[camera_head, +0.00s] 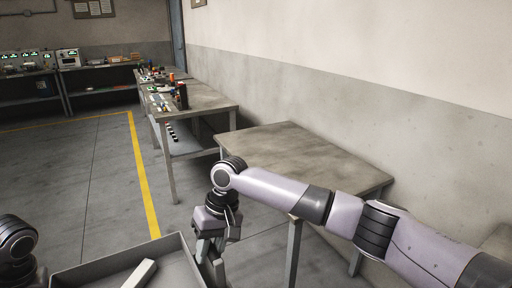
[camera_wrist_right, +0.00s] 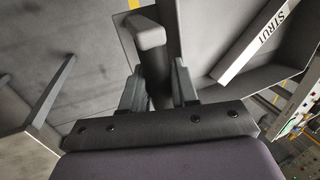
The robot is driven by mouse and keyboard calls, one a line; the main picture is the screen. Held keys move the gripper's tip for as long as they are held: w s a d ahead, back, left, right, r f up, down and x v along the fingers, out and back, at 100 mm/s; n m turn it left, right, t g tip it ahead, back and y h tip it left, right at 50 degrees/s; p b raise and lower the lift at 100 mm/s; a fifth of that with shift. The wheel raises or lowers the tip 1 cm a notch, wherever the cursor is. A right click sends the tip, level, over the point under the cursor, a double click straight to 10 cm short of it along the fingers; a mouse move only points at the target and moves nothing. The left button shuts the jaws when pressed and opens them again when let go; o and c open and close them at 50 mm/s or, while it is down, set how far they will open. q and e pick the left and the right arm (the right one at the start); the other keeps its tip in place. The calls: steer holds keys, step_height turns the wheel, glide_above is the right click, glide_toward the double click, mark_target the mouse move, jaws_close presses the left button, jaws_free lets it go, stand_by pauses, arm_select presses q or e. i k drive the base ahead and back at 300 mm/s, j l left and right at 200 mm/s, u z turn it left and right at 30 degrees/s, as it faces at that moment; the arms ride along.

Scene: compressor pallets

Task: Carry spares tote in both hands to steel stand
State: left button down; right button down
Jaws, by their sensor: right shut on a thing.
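The spares tote (camera_head: 95,272) is a grey open box at the bottom of the head view, with its near part cut off. A pale bar (camera_head: 140,274) lies in it; in the right wrist view it reads "STRUT" (camera_wrist_right: 262,38). My right gripper (camera_head: 210,262) is at the tote's right side. In the right wrist view its fingers are closed on the tote's dark handle (camera_wrist_right: 153,65). Part of my left arm shows at the left edge; its gripper is out of frame. The steel stand (camera_head: 300,148), a bare grey table, is ahead and right, partly behind my right arm.
A longer bench (camera_head: 205,97) with tools and small parts stands beyond the stand along the right wall. A back bench (camera_head: 95,90) carries instruments. Yellow line (camera_head: 140,165) marks the floor. Floor left of the stand is clear.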

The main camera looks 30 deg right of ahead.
mark_target(276, 157)
steer(key=i+l, duration=0.25)
steer(key=i, duration=0.15)
steer(key=i+l, duration=0.25)
steer(key=i, duration=0.15)
steer(key=i+l, duration=0.2)
steer(key=i, duration=2.45)
steer(key=i+z, duration=0.2)
steer(key=i, duration=0.15)
